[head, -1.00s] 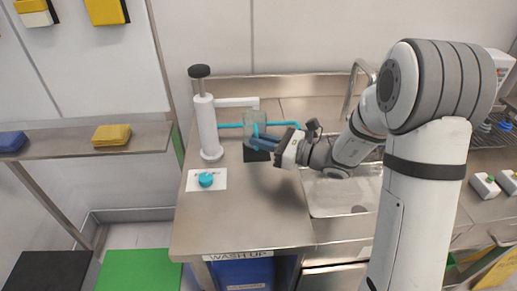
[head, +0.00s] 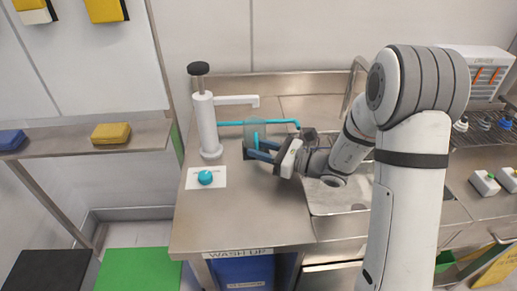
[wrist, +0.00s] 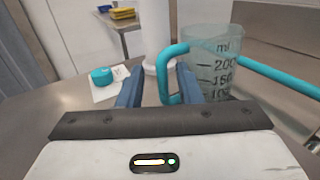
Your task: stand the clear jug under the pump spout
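The jug (wrist: 219,75) also shows at the right in the wrist view. My gripper (head: 249,147) is at the handle side. Its blue fingers are apart in the wrist view (wrist: 157,84), with the handle's upright part (wrist: 161,80) between them. The pad is partly hidden.
The white pump (head: 207,128) with a black knob stands left of the jug. A teal knob (head: 205,177) sits on a white card in front. A teal bar (head: 285,123) runs behind the jug. The sink (head: 335,200) is right; the front counter is clear.

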